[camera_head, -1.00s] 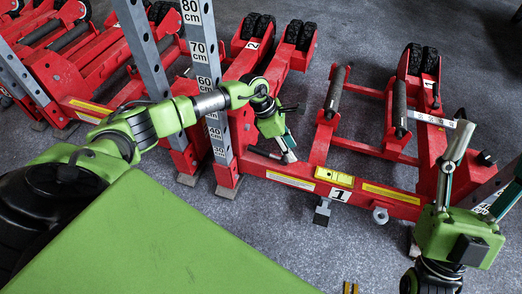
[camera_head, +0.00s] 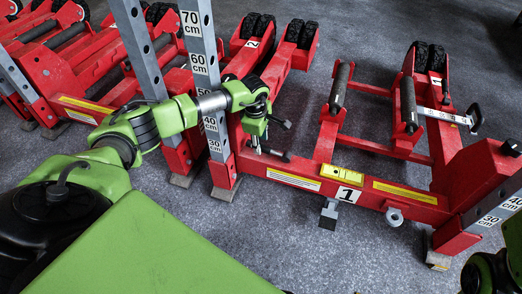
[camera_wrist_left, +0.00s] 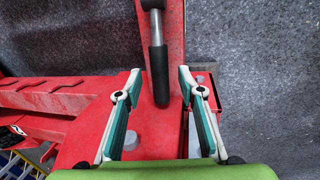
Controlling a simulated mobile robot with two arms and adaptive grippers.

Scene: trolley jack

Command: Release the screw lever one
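The trolley jack (camera_head: 300,176) marked 1 is a red metal frame on the grey floor. A lever with a metal rod and black grip (camera_wrist_left: 159,72) shows in the left wrist view; a dark bar that looks like it shows in the head view (camera_head: 279,155). My left gripper (camera_head: 257,149) is beside the jack's left post. In the wrist view the gripper's fingers (camera_wrist_left: 160,88) are apart, one either side of the black grip, with a gap on both sides. Only a green and black part of my right arm shows at the lower right edge; its fingers are out of view.
A grey measuring post (camera_head: 205,80) with cm labels stands close to my left forearm. More red jacks (camera_head: 75,80) stand at the left. Another handle (camera_head: 474,118) juts out at the jack's right side. The floor (camera_head: 310,245) in front is clear.

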